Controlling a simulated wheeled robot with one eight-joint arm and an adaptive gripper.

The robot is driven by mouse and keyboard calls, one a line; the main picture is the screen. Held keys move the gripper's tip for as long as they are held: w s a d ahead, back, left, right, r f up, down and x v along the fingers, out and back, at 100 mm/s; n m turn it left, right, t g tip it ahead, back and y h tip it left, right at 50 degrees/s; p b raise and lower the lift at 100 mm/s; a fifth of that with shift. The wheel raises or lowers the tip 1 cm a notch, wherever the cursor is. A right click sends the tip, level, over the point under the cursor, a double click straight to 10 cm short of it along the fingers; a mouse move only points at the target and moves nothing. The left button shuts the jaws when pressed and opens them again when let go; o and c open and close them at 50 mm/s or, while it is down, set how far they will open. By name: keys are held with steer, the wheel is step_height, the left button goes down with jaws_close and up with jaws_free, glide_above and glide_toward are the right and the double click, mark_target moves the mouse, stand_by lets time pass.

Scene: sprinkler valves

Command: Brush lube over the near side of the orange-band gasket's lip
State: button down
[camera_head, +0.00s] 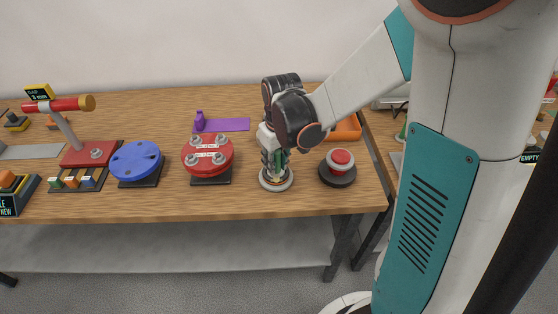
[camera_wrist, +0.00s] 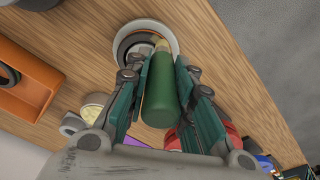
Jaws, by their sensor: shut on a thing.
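My gripper (camera_head: 274,158) points down over a round grey-white fitting (camera_head: 276,184) near the front edge of the table. In the wrist view the gripper (camera_wrist: 168,78) is shut on a green-handled brush (camera_wrist: 160,98). The brush tip is over the ring-shaped fitting (camera_wrist: 127,27), which has a dark inside and an orange-brown band (camera_wrist: 126,46). The tip appears at or just above the ring; I cannot tell whether it touches. The brush and fingers hide part of the ring, and no lube can be made out.
A red button on a dark base (camera_head: 340,164) stands close to the right. A red flange with bolts (camera_head: 207,157) and a blue disc (camera_head: 135,160) stand to the left. An orange tray (camera_head: 346,130) lies behind, also in the wrist view (camera_wrist: 30,88).

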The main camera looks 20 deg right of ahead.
steer(key=shift+w+a, duration=0.2)
steer(key=shift+a, duration=0.35)
steer(key=shift+d, duration=0.1)
steer(key=shift+s+d, duration=0.2)
steer(key=shift+d, duration=0.35)
steer(key=shift+s+d, duration=0.2)
steer(key=shift+d, duration=0.35)
steer(key=shift+r, duration=0.1)
step_height(320, 180, up, 7)
steer(key=p, duration=0.5)
stand_by(0.3)
